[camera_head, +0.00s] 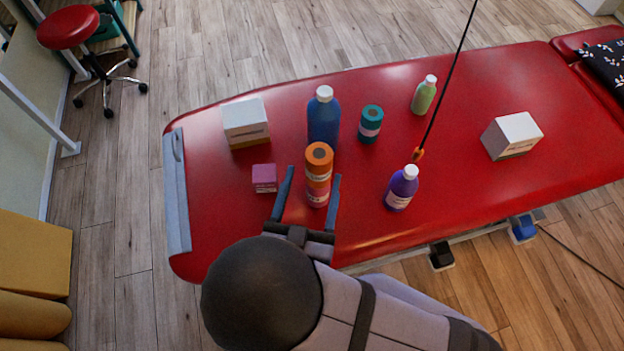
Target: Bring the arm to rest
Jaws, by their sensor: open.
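My gripper (308,193) is in the head view at the lower middle, over the near left part of the red treatment table (460,190). Its two blue-grey fingers are spread wide. An orange roll (319,155) stands on top of a pinkish-red roll (317,192), and this stack shows between and just beyond the fingers. I cannot tell whether a finger touches it. My arm comes in from the bottom edge and hides the table's near edge there.
Around the stack are a pink box (264,178), white box (246,122), blue bottle (324,118), teal roll (370,124), green bottle (424,96) and purple bottle (402,188). Another white box (512,136) stands right. A dark pole or cord with an orange tip (418,154) crosses the table.

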